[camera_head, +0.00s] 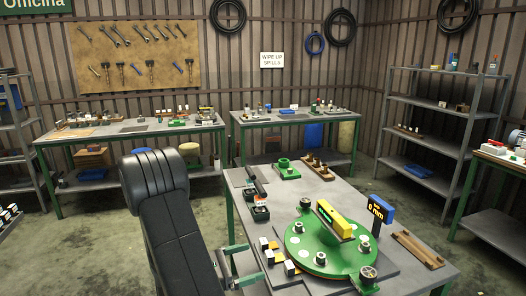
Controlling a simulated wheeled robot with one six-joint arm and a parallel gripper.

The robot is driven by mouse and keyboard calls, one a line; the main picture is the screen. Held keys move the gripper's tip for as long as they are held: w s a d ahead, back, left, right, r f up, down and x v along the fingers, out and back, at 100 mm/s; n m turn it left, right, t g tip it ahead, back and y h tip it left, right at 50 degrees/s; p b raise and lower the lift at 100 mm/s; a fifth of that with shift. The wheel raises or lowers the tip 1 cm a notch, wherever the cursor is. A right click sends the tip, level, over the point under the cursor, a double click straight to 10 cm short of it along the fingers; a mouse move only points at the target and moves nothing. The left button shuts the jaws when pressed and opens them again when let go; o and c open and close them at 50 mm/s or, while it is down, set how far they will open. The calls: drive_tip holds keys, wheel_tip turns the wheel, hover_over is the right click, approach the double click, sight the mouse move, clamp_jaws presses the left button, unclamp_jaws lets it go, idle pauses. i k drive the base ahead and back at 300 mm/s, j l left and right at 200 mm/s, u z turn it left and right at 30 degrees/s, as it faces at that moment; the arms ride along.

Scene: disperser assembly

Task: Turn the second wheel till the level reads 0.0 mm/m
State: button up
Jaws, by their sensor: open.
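A yellow level (335,222) lies across a raised block on the round green plate (300,243) on the near table. Any reading on the level is too small to read. Several metal wheels or knobs stand around the plate, among them one at the right (365,248), one at the front (320,259) and one at the left (298,227). I cannot tell which is the second wheel.
A wooden rack (418,250) lies at right. A round metal part (368,274) stands in front.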

sight(367, 275)
drive_tip(key=k+l+u, duration=0.1)
drive_tip(key=l, duration=0.25)
drive_tip(key=k+l+u, duration=0.1)
drive_tip(key=k+l, duration=0.2)
drive_tip(key=l+u, duration=0.1)
drive_tip(key=l, duration=0.35)
drive_tip(key=i+l+u, duration=0.1)
drive_tip(key=l, duration=0.4)
drive_tip(key=i+l+u, duration=0.1)
drive_tip(key=i+l, duration=0.35)
drive_tip(key=l, duration=0.2)
drive_tip(key=i+u, duration=0.05)
